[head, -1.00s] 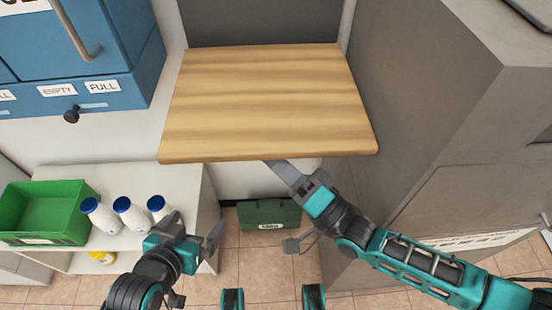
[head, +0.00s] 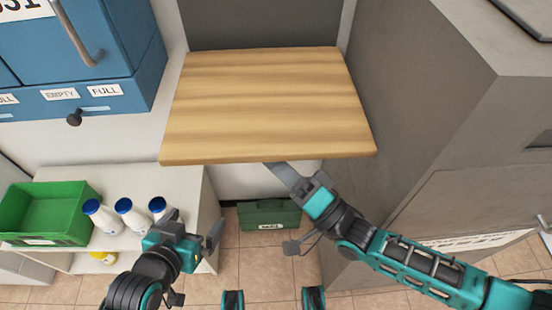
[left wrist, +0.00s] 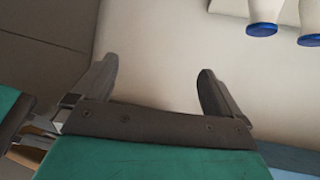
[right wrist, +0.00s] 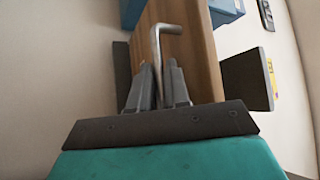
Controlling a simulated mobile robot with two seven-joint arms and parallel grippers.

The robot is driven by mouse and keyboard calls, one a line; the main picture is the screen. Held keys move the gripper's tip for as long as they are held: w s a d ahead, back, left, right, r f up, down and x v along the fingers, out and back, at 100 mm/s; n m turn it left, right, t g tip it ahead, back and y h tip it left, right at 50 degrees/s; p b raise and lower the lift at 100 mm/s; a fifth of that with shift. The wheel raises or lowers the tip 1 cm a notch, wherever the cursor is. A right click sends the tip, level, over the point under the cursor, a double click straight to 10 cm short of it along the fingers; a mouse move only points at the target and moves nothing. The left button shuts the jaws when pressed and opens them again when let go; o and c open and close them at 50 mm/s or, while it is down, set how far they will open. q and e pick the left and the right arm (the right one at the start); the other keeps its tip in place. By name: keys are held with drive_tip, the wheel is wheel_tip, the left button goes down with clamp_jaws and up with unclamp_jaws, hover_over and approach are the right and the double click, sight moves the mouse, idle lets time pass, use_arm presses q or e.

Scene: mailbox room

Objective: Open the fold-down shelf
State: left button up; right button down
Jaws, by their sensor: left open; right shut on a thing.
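The fold-down shelf (head: 268,105) is a light wooden board. In the head view it stands out flat, or nearly so, from a dark grey panel (head: 264,22) behind it. My right gripper (head: 282,172) reaches under the shelf's front edge, its tips hidden by the board. In the right wrist view the right gripper (right wrist: 166,75) is shut on a bent metal bar (right wrist: 156,45) beside the board (right wrist: 191,40). My left gripper (head: 196,228) is open and empty, low at the left in front of the bottles. It also shows open in the left wrist view (left wrist: 160,72).
A blue cabinet (head: 110,55) with a black knob stands at the upper left. A white low shelf (head: 125,180) holds a green bin (head: 45,215) and white bottles (head: 101,215). A grey cabinet (head: 410,110) stands close on the right. A dark green box (head: 268,216) sits on the tiled floor below.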

sight(276, 150)
wheel_tip(276, 150, up, 4)
drive_tip(key=m+h+p, duration=0.1)
drive_tip(key=p, duration=0.3)
drive_tip(key=shift+s, duration=0.15)
drive_tip(key=shift+r+p, duration=0.3)
drive_tip(key=shift+p, duration=0.2)
drive_tip(key=shift+r+m+p, duration=0.15)
drive_tip(key=shift+m+p, duration=0.15)
drive_tip(key=shift+h, duration=0.3)
drive_tip(key=c, duration=1.5)
unclamp_jaws()
use_arm(q)
drive_tip(key=r, duration=0.1)
drive_tip(key=a+r, duration=0.1)
drive_tip(key=s+r, duration=0.1)
drive_tip(key=shift+a+r, duration=0.25)
drive_tip(key=shift+r, duration=0.15)
use_arm(e)
drive_tip(key=shift+o, duration=0.3)
use_arm(q)
drive_tip(key=shift+w+r, duration=0.1)
drive_tip(key=shift+r, duration=0.05)
